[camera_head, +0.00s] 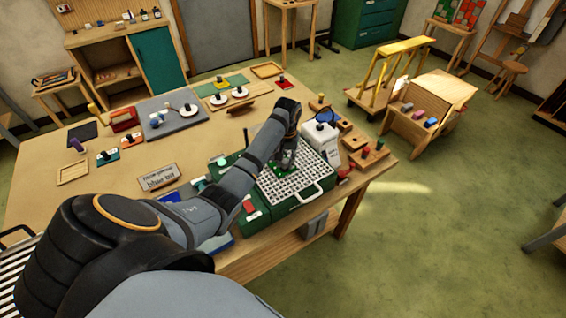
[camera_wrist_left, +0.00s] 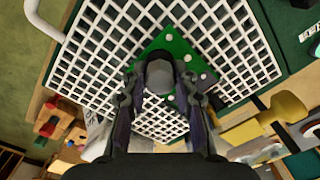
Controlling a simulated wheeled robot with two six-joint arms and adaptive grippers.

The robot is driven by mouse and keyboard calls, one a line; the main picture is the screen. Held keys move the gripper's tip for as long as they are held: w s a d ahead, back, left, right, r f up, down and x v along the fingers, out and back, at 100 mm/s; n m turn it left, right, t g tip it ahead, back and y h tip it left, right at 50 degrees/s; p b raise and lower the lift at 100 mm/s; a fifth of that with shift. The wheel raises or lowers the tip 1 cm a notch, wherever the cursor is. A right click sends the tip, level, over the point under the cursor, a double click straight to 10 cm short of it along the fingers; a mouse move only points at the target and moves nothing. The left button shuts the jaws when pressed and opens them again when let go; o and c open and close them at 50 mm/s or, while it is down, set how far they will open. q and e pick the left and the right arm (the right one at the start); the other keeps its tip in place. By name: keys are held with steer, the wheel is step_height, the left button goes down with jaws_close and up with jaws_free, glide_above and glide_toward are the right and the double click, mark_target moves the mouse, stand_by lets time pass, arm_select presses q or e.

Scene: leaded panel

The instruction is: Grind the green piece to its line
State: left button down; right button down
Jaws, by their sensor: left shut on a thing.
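The green piece (camera_wrist_left: 186,50) is a flat green plate with pale dots and a grey knob (camera_wrist_left: 159,76). It lies at the white grid (camera_wrist_left: 110,35) of the grinder; whether it touches the grid is unclear. My left gripper (camera_wrist_left: 160,88) is shut on the knob, seen from above in the left wrist view. In the head view my left gripper (camera_head: 288,158) is over the grinder (camera_head: 297,214), a dark green box with a white grid top. The green piece (camera_head: 283,174) shows only partly below the fingers. Its line cannot be made out. My right gripper is not in view.
A white container (camera_head: 322,139) stands behind the grinder. Wooden blocks with coloured pegs (camera_head: 369,159) are to its right. The table's middle left (camera_head: 120,190) is mostly clear.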

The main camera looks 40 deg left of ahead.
arm_select(q)
steer(key=shift+w+d+b, duration=0.3)
steer(key=shift+w, duration=0.55)
steer(key=shift+w, duration=0.15)
steer(key=shift+w+d+b, duration=0.3)
steer(key=shift+w+b, duration=0.1)
steer(key=shift+w, duration=0.2)
steer(key=shift+w+d+b, duration=0.25)
steer(key=shift+w+b, duration=0.15)
steer(key=shift+w, duration=0.2)
steer(key=shift+s, duration=0.1)
steer(key=shift+s+a+r+p, duration=0.1)
steer(key=shift+s+p, duration=0.05)
steer(key=shift+p, duration=0.25)
steer(key=shift+s+a+p, duration=0.25)
steer(key=shift+s+p, duration=0.25)
steer(key=shift+s+a+p, duration=0.25)
steer(key=shift+s+p, duration=0.25)
steer(key=shift+s+a, duration=0.1)
steer(key=shift+s, duration=0.1)
